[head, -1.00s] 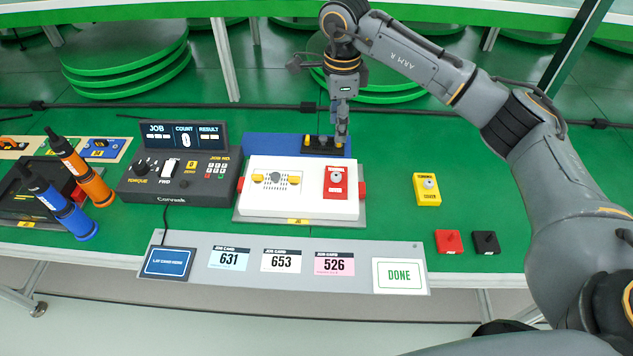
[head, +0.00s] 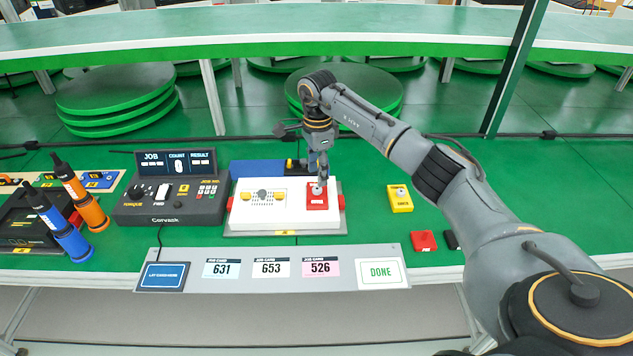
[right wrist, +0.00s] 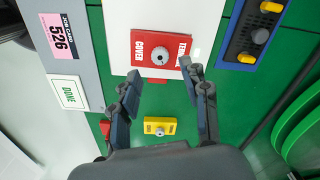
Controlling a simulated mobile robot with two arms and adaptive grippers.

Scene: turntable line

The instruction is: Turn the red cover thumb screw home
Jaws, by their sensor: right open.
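The red cover (head: 324,205) lies on the right part of the white housing (head: 270,217). Its grey round thumb screw (head: 317,190) stands at its middle and shows clearly in the right wrist view (right wrist: 159,56), on the red cover (right wrist: 142,40). My right gripper (head: 319,175) points down over the red cover, close to the screw. In the right wrist view, its fingers (right wrist: 160,73) are spread apart with nothing between them. Whether the fingertips are level with the screw I cannot tell. My left gripper is out of view.
A yellow cover (head: 400,198) and a red block (head: 424,241) lie on the green table to the right. A blue rack (head: 257,171) is behind the housing. A torque controller (head: 171,190) and two screwdrivers stand left. A card strip (head: 220,251) runs along the front.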

